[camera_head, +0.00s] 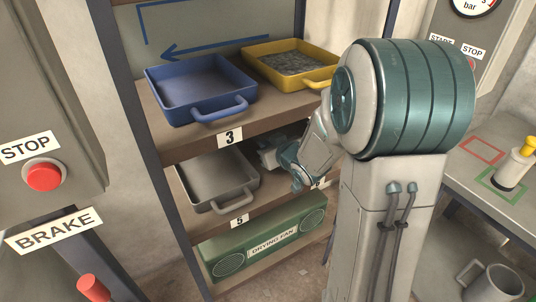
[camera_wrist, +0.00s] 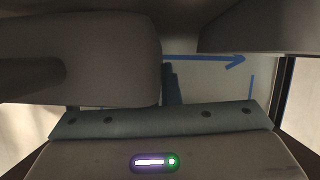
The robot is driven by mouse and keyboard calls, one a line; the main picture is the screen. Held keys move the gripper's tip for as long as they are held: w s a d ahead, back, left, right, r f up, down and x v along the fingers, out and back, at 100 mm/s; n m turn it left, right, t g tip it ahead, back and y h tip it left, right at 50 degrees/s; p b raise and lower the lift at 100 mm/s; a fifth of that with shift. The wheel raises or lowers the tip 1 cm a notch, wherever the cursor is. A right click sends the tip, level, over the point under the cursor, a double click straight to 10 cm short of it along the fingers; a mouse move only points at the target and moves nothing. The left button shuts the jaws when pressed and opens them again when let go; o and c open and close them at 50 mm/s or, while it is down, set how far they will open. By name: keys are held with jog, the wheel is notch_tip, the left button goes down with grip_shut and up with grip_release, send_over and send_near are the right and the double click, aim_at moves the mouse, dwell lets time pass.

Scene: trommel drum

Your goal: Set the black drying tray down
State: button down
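No tray in view is plainly black. A dark grey tray (camera_head: 217,176) sits on the lower shelf, level, behind the label 5, with its handle at the front. My gripper (camera_head: 266,152) is to the right of this tray, under the upper shelf. Its fingertips are too small and too hidden to tell open from shut. I see nothing of the tray's handle in it. In the wrist view, dark grey shapes fill the top and I cannot tell what they are; no fingertips show clearly.
The upper shelf holds a blue tray (camera_head: 200,86) behind the label 3 and a yellow tray (camera_head: 293,64) with grey grains. A green drying fan (camera_head: 268,240) stands below. My arm hides the lower shelf's right part. A STOP button (camera_head: 44,175) is at left.

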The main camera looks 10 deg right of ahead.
jog(key=shift+f, duration=1.15)
jog(key=shift+b, duration=0.3)
jog(key=shift+f, duration=0.25)
jog(key=c, duration=1.6)
grip_release()
jog(key=shift+c, duration=0.2)
jog(key=shift+r, duration=0.15)
